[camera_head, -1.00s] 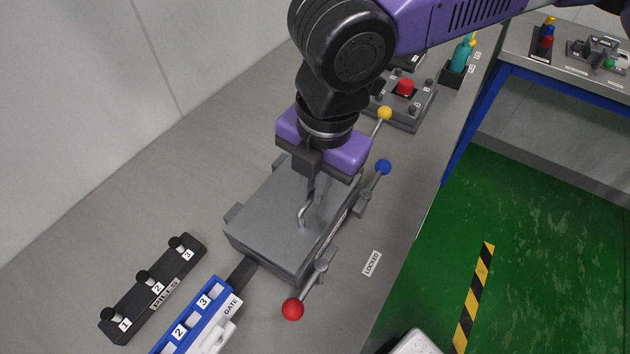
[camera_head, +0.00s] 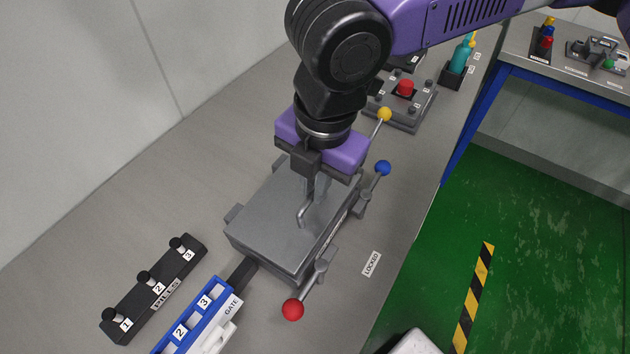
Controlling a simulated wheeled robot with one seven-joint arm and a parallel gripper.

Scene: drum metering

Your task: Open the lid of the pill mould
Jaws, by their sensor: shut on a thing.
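The pill mould (camera_head: 285,222) is a grey metal box on the bench, with its flat lid (camera_head: 270,212) lying closed on top. A bent grey bar handle (camera_head: 304,214) stands on the lid. My gripper (camera_head: 313,190) reaches down over the lid and is shut on the handle; the fingers are partly hidden by the gripper body. Levers with a red knob (camera_head: 292,309) and a blue knob (camera_head: 383,168) stick out at the mould's right side.
A black rack labelled PILLS (camera_head: 155,287) and a blue strip labelled GATE (camera_head: 195,320) lie at the front left. A yellow-knobbed lever (camera_head: 384,114) and a box with a red button (camera_head: 405,88) stand behind. A LOCKED label (camera_head: 371,264) lies right of the mould. The bench left of the mould is clear.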

